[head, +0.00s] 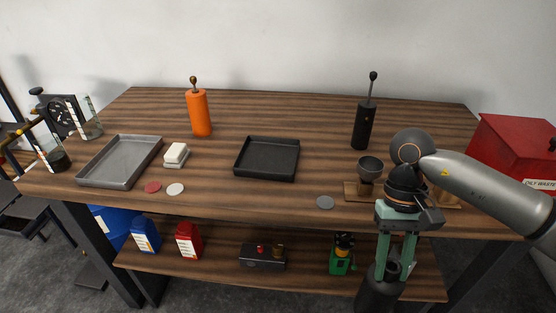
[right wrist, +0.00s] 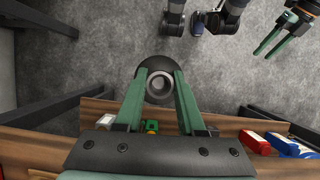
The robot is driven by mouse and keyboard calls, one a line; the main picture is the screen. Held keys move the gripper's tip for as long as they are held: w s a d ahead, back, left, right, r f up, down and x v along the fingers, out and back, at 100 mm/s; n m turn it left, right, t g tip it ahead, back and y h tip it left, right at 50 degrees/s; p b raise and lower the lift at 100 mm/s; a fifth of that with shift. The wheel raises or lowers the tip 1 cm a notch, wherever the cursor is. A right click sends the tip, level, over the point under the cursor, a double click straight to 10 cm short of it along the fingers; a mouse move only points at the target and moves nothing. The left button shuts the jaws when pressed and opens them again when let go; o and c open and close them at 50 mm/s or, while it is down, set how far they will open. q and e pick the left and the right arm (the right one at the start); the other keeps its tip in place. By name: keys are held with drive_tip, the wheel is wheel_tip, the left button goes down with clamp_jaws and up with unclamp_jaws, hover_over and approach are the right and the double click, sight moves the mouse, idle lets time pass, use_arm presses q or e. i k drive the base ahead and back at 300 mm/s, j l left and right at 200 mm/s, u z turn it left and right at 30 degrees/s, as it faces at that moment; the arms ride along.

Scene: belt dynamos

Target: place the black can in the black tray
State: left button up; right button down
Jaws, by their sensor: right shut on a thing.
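My right gripper (head: 396,262) points down in front of the table edge and is shut on the black can (head: 376,294). The can hangs low, clear of the table top, its upper part between the green fingers. In the right wrist view the can (right wrist: 142,88) shows as a dark round body with a grey ring-shaped neck between the fingertips (right wrist: 160,82). The black tray (head: 267,172) lies empty mid-table, up and left of the gripper. My left gripper (right wrist: 274,36) shows in the right wrist view, its fingers apart and empty, over the floor.
A grey tray (head: 118,166), a white block (head: 176,154), an orange cylinder (head: 199,112) and a black cylinder (head: 363,126) with a knobbed rod stand on the table. The lower shelf (head: 215,269) holds several items.

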sight(271, 154)
drive_tip(key=u, duration=1.65)
drive_tip(key=k+l+u, duration=0.2)
drive_tip(key=k+l, duration=0.35)
